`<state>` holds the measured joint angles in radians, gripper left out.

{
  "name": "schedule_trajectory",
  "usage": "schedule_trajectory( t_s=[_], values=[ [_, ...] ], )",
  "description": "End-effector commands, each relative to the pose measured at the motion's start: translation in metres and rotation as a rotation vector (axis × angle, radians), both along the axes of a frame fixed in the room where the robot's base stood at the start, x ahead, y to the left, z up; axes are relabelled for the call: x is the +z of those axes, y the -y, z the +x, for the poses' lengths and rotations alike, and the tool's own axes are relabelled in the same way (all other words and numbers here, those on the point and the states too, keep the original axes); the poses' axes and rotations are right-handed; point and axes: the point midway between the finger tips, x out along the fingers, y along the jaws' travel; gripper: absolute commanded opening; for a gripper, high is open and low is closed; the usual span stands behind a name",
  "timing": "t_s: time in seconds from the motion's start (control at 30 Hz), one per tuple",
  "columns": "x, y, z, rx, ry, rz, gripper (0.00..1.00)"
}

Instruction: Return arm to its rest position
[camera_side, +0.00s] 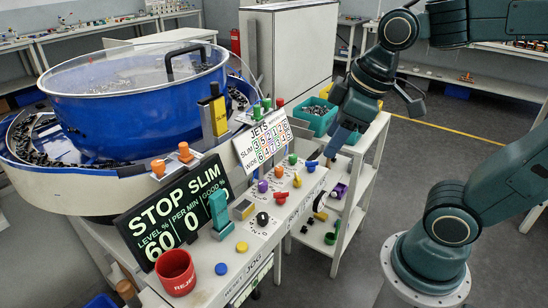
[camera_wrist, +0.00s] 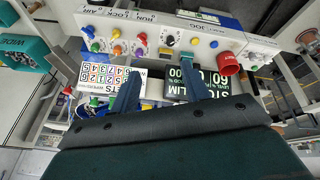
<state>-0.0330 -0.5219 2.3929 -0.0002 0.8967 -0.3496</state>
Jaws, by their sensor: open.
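My gripper (camera_side: 338,142) hangs at the right end of the control panel (camera_side: 262,240) in the side view, beside the teal bin. In the wrist view my gripper (camera_wrist: 161,88) shows two blue fingers spread well apart with nothing between them. The panel's row of coloured knobs lies beyond the fingertips there. The dark STOP SLIM display (camera_wrist: 185,88) and the white JETS sign (camera_wrist: 108,79) lie partly behind the fingers. In the side view the exact gap between the fingers is hard to see.
The blue feeder bowl (camera_side: 135,110) with its clear lid stands at the left. A red REJECT cup (camera_side: 177,272) stands at the panel's front left. A shelf cart with a teal bin (camera_side: 314,119) is close to my gripper. Grey floor (camera_side: 410,160) is open to the right.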

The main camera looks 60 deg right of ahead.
Motion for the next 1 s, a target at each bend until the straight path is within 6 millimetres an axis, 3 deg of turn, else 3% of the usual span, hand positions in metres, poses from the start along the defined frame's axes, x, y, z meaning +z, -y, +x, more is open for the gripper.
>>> schedule_trajectory(
  t_s=[0.2,0.4,1.0],
  values=[
    [0.004,0.005,-0.029,-0.221,0.077,0.090,0.46],
    [0.003,0.007,-0.042,-0.333,0.110,0.141,0.46],
    [0.003,0.007,-0.044,-0.351,0.114,0.149,0.46]
  ],
)
